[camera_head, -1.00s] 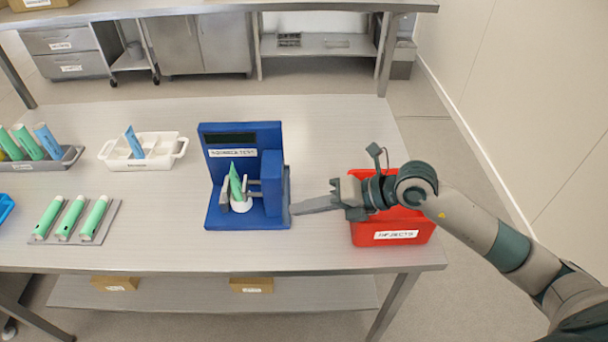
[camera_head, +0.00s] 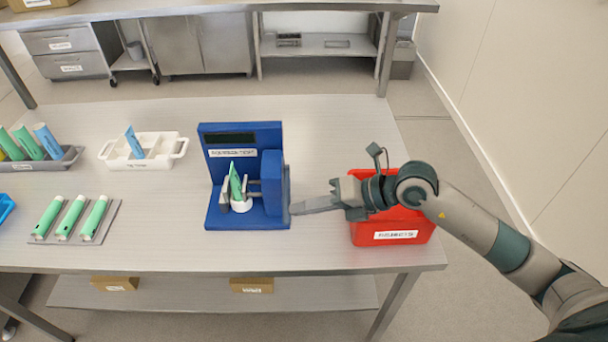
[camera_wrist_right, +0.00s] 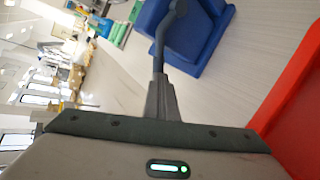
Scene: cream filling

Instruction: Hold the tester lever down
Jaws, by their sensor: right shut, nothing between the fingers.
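The blue tester (camera_head: 243,140) stands on the table with a green tube (camera_head: 235,183) upright in its white round holder (camera_head: 241,205), between grey jaws. My right gripper (camera_head: 294,209) is shut and empty, its fingertips at the tester's right side. In the right wrist view, the grey lever (camera_wrist_right: 168,30) with a rounded end runs from the blue tester body (camera_wrist_right: 205,35) toward my shut fingertips (camera_wrist_right: 159,78). The lever and fingertips overlap there, and I cannot tell whether they touch. The lever is hardly visible in the head view. My left gripper is out of view.
A red bin (camera_head: 395,228) stands under my right wrist at the table's right end. A white tray (camera_head: 166,141) with a blue tube stands left of the tester. Green tubes lie on a grey rack (camera_head: 112,222) at front left. The table in front of the tester is clear.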

